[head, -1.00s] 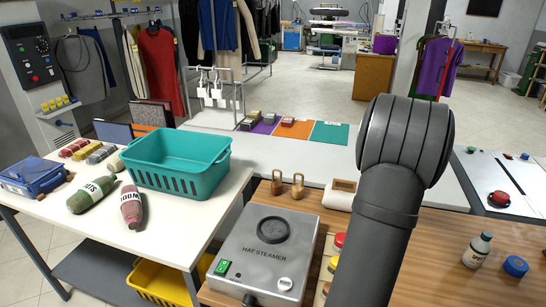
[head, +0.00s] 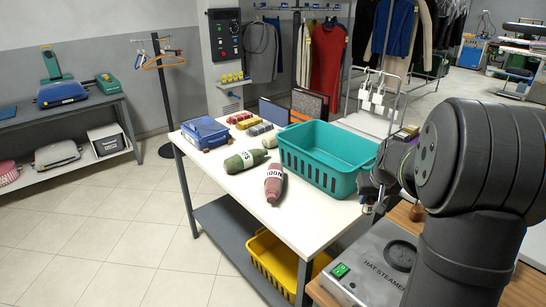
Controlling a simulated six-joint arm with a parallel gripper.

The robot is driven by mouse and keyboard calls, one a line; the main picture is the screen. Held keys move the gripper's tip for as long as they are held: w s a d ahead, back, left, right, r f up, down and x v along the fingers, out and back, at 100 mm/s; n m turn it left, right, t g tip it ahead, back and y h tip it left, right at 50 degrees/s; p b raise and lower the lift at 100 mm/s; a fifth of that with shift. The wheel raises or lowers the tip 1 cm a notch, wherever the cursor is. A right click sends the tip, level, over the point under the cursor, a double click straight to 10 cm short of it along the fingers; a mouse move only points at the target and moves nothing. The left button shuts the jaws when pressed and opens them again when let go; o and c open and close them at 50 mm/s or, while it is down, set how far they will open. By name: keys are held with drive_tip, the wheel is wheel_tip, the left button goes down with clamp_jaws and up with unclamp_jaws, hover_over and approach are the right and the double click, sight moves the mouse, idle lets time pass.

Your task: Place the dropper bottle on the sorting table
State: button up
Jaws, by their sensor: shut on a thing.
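My gripper (head: 372,196) is at the right end of the teal basket, close to its rim, partly hidden behind my dark arm. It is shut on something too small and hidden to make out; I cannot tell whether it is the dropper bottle. No dropper bottle is clearly recognisable elsewhere in this view. A white-topped table (head: 225,182), possibly the sorting table, stands in the middle. A green bottle (head: 243,161) and a reddish-brown bottle (head: 274,183) lie on their sides on it, both larger, labelled bottles.
The teal basket (head: 318,160) fills the table's right part. A blue case (head: 204,132), several small coloured blocks (head: 247,123) and upright panels stand at the back. The table's front left is bare. A yellow crate (head: 275,262) is below. The hat steamer (head: 375,270) is at lower right.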

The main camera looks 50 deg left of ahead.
drive_tip(key=s+a+n, duration=0.2)
drive_tip(key=s+a, duration=0.5)
hover_over(300, 226)
wheel_tip(300, 226, down, 7)
drive_tip(key=shift+f+g, duration=0.3)
drive_tip(key=shift+f, duration=1.55)
drive_tip(key=shift+f, duration=0.15)
drive_tip(key=o, duration=1)
drive_tip(key=v, duration=1.2)
drive_tip(key=shift+d, duration=0.15)
drive_tip(key=shift+w, duration=0.1)
